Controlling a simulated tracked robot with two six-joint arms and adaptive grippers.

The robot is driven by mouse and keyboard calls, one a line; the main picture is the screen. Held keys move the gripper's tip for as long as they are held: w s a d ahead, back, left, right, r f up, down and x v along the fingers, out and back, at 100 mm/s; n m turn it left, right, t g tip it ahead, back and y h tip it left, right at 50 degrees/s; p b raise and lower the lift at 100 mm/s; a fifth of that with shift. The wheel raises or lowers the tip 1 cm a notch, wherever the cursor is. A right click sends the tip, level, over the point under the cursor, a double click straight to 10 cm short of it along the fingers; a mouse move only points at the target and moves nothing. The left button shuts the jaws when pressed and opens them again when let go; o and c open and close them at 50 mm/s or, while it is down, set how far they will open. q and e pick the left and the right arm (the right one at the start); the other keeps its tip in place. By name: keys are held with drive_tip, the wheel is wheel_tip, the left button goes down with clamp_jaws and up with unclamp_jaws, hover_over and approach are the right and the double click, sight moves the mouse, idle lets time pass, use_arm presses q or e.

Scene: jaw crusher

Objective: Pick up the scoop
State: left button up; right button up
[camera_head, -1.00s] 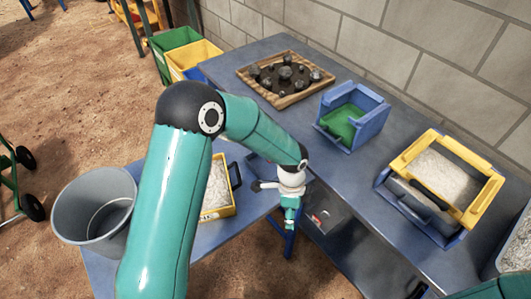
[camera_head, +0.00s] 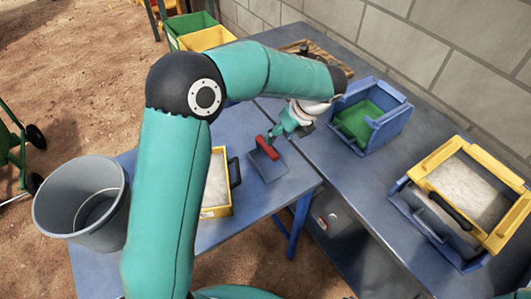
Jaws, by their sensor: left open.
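I cannot tell whether the fingers touch the handle. My left arm arches over from the left and hides part of the tables. My right gripper is not in view.
A yellow tray (camera_head: 221,200) of pale grit with a dark handle stands left of the scoop. A grey bucket (camera_head: 55,215) is further left. A blue bin (camera_head: 389,118) and a yellow sieve (camera_head: 501,238) over a blue bin stand on the right table.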

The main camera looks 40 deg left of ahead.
sight(268, 148)
use_arm(q)
drive_tip(key=x, duration=0.5)
drive_tip(key=s+x, duration=0.1)
drive_tip(key=x, duration=0.1)
drive_tip(key=shift+a+f+p, duration=0.15)
drive_tip(key=shift+p, duration=0.2)
drive_tip(key=shift+w+a+f, duration=0.1)
drive_tip(key=shift+f, duration=0.25)
drive_tip(key=shift+c, duration=0.4)
clamp_jaws()
